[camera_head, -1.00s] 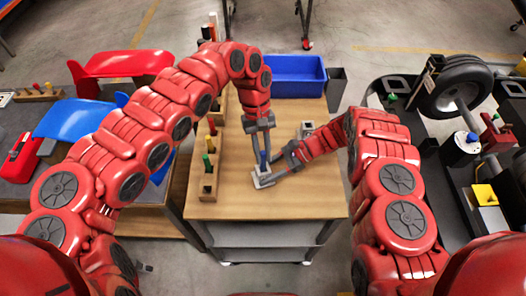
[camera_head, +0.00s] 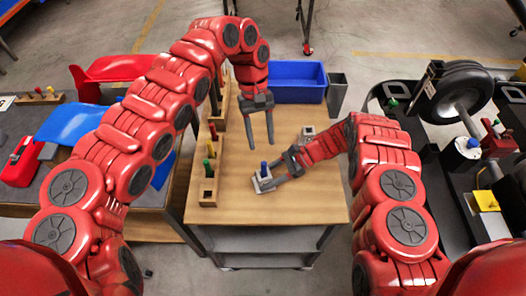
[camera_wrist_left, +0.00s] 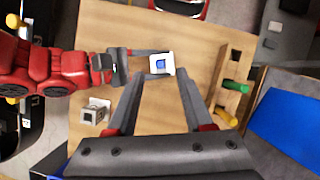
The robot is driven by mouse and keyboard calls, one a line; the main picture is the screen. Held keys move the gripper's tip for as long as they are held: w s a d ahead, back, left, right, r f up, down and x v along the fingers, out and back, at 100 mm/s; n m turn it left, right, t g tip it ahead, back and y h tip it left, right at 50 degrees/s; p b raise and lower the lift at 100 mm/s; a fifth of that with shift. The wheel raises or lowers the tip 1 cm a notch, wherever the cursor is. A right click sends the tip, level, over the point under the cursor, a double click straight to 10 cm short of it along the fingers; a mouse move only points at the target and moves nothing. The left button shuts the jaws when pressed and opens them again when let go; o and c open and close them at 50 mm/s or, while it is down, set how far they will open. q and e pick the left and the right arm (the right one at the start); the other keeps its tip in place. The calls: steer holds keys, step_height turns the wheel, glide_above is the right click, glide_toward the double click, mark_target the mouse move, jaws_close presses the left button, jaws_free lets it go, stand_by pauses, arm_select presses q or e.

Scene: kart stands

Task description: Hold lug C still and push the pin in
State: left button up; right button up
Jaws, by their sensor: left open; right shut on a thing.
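Lug C, a pale grey block (camera_head: 262,186), is on the wooden table top. The blue pin (camera_head: 264,168) stands upright in it, its top sticking out; how deep it sits I cannot tell. My right gripper (camera_head: 273,184) is shut on the lug from the right. My left gripper (camera_head: 259,143) is open and empty, its fingers pointing down, above and behind the lug and clear of the pin. The left wrist view shows the lug (camera_wrist_left: 154,71) with the blue pin (camera_wrist_left: 161,64) from above, beyond my open left fingertips (camera_wrist_left: 160,82).
A wooden pin rack (camera_head: 208,196) with several coloured pins stands on the table's left. Another grey lug (camera_head: 307,131) lies behind my right forearm. A blue bin (camera_head: 297,84) and a dark bin (camera_head: 337,92) are at the back. The table's front is clear.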

arm_select(q)
steer(key=v, duration=0.5)
steer(key=shift+r, duration=0.15)
arm_select(e)
steer(key=o, duration=1.3)
steer(key=shift+o, duration=0.2)
